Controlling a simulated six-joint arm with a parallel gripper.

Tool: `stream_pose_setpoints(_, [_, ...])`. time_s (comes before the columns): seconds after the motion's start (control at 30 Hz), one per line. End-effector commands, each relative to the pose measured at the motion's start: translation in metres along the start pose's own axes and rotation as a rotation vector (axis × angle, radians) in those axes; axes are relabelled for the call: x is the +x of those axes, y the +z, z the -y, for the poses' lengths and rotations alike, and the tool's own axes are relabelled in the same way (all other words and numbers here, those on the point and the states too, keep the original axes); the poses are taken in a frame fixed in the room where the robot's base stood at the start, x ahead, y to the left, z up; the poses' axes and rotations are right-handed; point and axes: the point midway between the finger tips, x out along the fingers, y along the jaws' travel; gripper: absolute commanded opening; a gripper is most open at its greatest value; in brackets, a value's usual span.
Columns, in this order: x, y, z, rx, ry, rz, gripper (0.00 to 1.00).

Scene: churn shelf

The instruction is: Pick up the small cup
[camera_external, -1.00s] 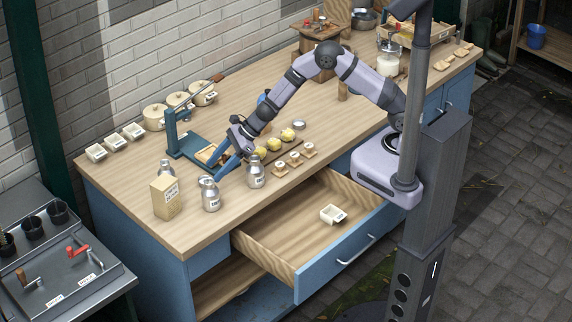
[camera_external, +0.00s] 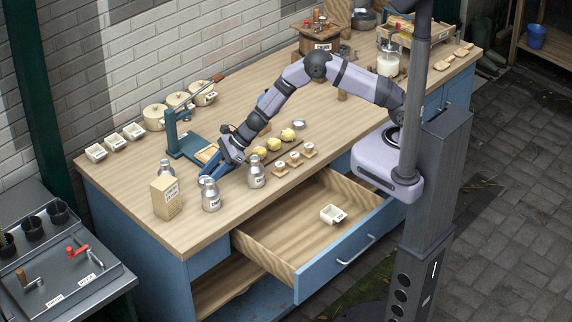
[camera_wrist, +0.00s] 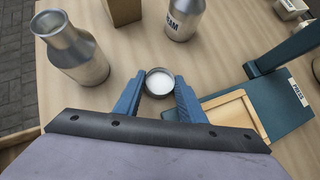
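The small cup (camera_wrist: 159,83) is a round metal-rimmed cup with white contents, in the middle of the wrist view. My gripper (camera_wrist: 160,80) is open, with one blue finger on each side of the cup near the fingertips. Narrow gaps seem to show between fingers and cup; I cannot tell whether either touches. In the external view my gripper (camera_external: 206,176) points down to the table behind a metal can, and I cannot make out the cup there.
Metal cans (camera_external: 211,196) (camera_external: 256,171) and a tan box (camera_external: 167,198) stand close to my gripper. A blue press (camera_external: 186,143) with a wooden frame is beside it. The open drawer (camera_external: 300,232) in front holds a small labelled tray (camera_external: 333,214).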

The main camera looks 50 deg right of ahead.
Motion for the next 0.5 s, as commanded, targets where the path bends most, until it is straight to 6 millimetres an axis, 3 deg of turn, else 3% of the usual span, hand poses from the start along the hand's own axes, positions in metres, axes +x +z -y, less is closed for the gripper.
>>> stream_pose_setpoints(0.5, [-0.0069, 0.0082, 0.0006, -0.002, -0.001, 0.003, 0.15])
